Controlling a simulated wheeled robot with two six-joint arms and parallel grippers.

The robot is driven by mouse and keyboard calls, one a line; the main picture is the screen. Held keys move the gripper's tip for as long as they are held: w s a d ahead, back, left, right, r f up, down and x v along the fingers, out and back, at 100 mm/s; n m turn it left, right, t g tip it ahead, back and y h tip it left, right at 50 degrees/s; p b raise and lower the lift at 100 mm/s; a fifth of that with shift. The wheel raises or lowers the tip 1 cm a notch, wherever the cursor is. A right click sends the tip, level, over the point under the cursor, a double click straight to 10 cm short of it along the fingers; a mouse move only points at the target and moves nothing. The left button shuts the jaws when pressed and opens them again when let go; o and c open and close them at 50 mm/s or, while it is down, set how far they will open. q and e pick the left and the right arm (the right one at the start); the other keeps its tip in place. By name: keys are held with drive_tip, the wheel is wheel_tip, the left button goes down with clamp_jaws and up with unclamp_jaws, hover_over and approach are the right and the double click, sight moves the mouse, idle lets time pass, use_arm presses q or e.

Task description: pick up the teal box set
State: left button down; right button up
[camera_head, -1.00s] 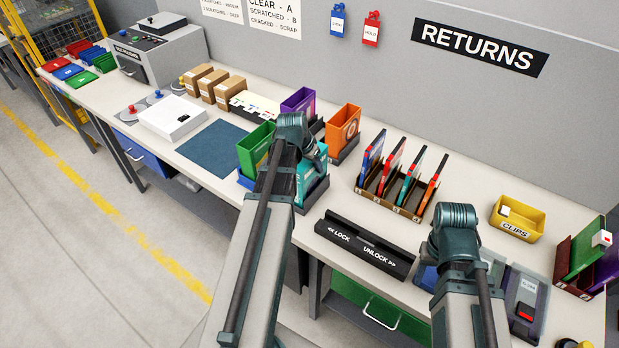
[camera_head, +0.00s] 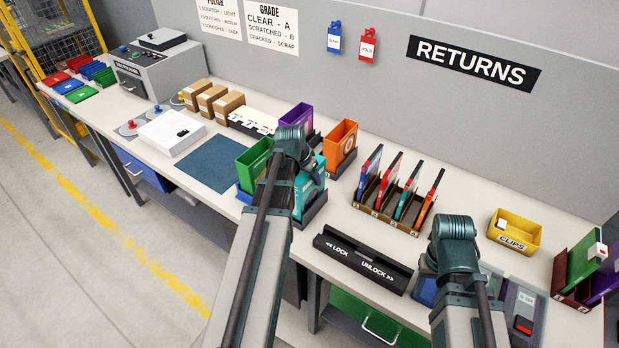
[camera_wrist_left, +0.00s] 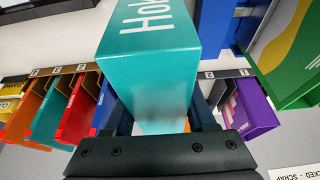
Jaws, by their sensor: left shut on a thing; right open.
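The teal box set (camera_head: 311,183) stands in a dark holder (camera_head: 316,208) near the bench's front edge, partly hidden behind my left arm. In the left wrist view the teal box (camera_wrist_left: 150,48) with white lettering fills the space between the jaws. My left gripper (camera_wrist_left: 163,112) is shut on it; its fingers are mostly hidden in the head view. I cannot tell whether the box is lifted clear of its holder. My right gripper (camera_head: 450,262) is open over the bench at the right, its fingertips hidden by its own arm.
A green box (camera_head: 254,163) is close left of the teal box, with a purple box (camera_head: 297,118) and an orange box (camera_head: 341,144) behind. A lock/unlock tray (camera_head: 363,259), a rack of thin cases (camera_head: 385,208) and a yellow clips bin (camera_head: 514,233) lie right. The blue mat (camera_head: 209,163) is clear.

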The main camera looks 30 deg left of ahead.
use_arm(q)
wheel_tip(320, 180, up, 9)
drive_tip(key=p, duration=0.8)
drive_tip(key=shift+r, duration=0.15)
